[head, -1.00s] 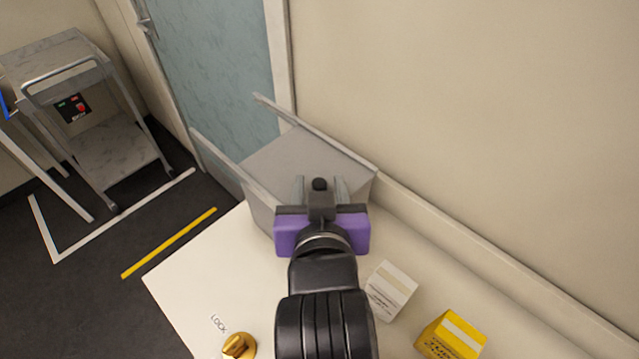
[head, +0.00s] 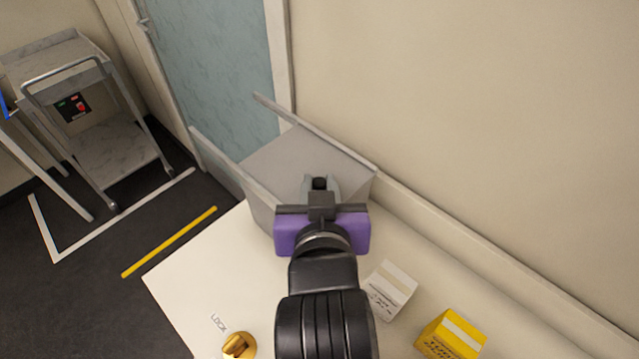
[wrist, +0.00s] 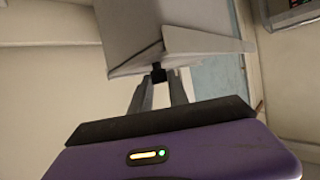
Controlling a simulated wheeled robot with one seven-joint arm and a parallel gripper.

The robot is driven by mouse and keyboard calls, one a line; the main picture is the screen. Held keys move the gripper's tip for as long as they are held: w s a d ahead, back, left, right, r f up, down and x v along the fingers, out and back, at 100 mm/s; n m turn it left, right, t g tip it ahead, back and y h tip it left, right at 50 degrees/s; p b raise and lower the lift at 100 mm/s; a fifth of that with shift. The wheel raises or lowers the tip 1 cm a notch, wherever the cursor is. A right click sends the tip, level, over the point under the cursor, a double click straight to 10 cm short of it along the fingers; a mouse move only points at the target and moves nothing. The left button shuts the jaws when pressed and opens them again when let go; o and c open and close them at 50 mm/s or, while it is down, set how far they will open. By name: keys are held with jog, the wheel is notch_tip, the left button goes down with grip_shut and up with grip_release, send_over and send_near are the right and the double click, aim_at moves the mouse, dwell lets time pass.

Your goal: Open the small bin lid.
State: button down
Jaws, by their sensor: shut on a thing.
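The small bin is a grey box (head: 262,213) on the white worktop, with a flat grey lid panel (head: 285,160) on top. Two raised rails run along the panel's sides and stick out past its far end. A small black knob (head: 320,183) sits at the panel's near edge. My gripper (head: 320,188), with a purple body, is shut on this knob. The lid looks closed; the bin's inside is hidden.
A white box (head: 390,290) and a yellow box (head: 451,334) stand on the worktop (head: 190,280) to the right. A brass lock knob (head: 238,346) is at the front. The wall is close behind on the right. A cart (head: 110,160) stands at left.

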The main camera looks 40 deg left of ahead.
aim_at(268, 161)
dwell(0.8)
jog(key=a, duration=0.8)
jog(key=w+a, duration=0.1)
jog(key=a, duration=0.3)
jog(key=shift+a, duration=0.35)
jog(key=c, duration=1.3)
grip_release()
jog(key=shift+o, duration=0.2)
jog(key=shift+b+v, duration=0.55)
jog(key=shift+v, duration=3.35)
